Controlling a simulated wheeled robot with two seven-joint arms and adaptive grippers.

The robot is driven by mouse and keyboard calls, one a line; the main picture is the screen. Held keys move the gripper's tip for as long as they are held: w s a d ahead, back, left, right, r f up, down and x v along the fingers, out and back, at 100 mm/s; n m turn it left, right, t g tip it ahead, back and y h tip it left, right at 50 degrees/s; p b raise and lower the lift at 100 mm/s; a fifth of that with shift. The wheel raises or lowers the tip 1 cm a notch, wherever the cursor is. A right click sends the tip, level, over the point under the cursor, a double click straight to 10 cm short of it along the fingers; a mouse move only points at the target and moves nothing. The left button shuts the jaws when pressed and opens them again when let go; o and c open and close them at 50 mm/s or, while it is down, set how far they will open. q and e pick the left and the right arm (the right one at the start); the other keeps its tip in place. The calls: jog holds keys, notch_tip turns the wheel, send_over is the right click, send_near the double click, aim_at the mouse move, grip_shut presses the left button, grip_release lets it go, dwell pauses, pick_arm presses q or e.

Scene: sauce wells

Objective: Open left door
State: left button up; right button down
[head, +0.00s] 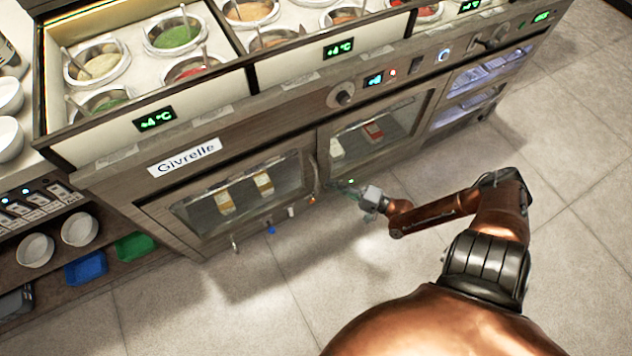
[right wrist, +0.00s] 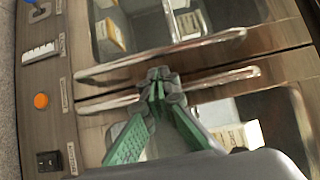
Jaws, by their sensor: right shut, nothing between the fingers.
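The left door (head: 240,198) is a glass door in a wood frame under the Givrelle label, and it looks closed. Its upright metal handle (head: 313,174) is at its right edge. In the right wrist view that handle (right wrist: 160,57) is the upper of two bars. The right door's handle (right wrist: 215,84) is the lower bar, partly hidden behind my fingers. My right gripper (right wrist: 158,76) has green fingers, shut and empty, with the tips appearing between the two bars. Contact is unclear. In the head view the right gripper (head: 352,187) is just right of the left door's handle. My left gripper is out of view.
The right door (head: 375,125) looks closed. Sauce wells (head: 95,62) top the counter. The tiled floor (head: 240,310) in front is clear.

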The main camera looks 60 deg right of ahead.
aim_at(308, 174)
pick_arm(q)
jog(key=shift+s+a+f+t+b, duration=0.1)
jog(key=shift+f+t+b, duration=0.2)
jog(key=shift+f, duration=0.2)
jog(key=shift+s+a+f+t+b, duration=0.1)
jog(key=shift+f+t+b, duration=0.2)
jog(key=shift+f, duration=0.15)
pick_arm(e)
jog(key=shift+w+a, duration=0.1)
jog(key=shift+w, duration=1.8)
jog(key=shift+r, duration=0.1)
